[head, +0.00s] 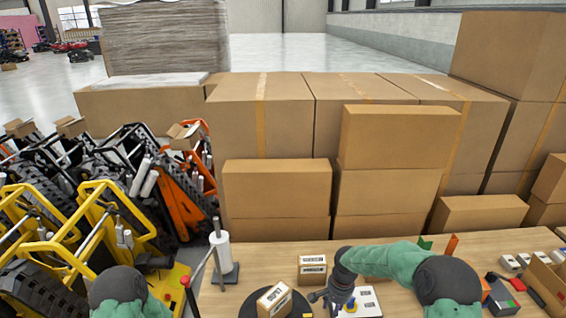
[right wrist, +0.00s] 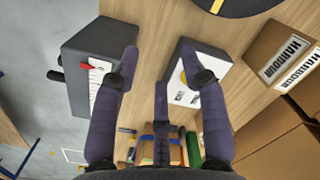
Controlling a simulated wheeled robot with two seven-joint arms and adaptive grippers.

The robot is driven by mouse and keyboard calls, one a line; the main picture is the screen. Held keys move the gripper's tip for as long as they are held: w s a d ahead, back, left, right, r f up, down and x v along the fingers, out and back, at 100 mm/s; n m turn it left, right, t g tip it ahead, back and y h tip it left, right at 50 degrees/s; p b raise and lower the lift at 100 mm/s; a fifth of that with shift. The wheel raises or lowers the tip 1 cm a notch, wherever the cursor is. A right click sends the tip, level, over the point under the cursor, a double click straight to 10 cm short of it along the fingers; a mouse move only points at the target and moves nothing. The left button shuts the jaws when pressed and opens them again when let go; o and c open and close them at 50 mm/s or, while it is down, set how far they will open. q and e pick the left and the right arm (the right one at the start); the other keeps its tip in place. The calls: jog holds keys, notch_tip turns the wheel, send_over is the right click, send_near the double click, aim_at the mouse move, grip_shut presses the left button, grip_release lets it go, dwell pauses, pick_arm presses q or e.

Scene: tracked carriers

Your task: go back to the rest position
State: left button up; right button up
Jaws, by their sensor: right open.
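My right arm reaches in from the right in the head view, and its dark gripper (head: 333,296) hangs over the front middle of the wooden table (head: 410,290). In the right wrist view the fingers of this gripper (right wrist: 160,68) are spread, with nothing between them but table. They are between a grey box with a white scale (right wrist: 98,72) and a white-topped box with a yellow button (right wrist: 190,72). The white-topped box (head: 368,301) also shows beside the gripper in the head view. My left arm shows only as a green and dark part at the lower left; its gripper is out of frame.
A roll holder (head: 222,252) stands at the table's left edge. Large cartons (head: 275,190) rise behind the table. Tools and small boxes lie at right.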

jog(key=s+a+f+n+y, duration=0.3)
jog(key=s+a+f, duration=0.1)
jog(key=s+f, duration=0.95)
jog(key=s+a+f+n, duration=0.1)
jog(key=s+f, duration=0.2)
jog(key=s, duration=1.4)
pick_arm(q)
notch_tip(320, 180, down, 20)
jog(key=b, duration=2)
jog(key=shift+s+a+f, duration=0.15)
jog(key=shift+s+f, duration=0.05)
pick_arm(e)
notch_tip(320, 180, down, 19)
jog(key=w+a+n, duration=0.1)
jog(key=w+a, duration=0.1)
jog(key=shift+r+t, duration=0.2)
jog(key=shift+t, duration=0.1)
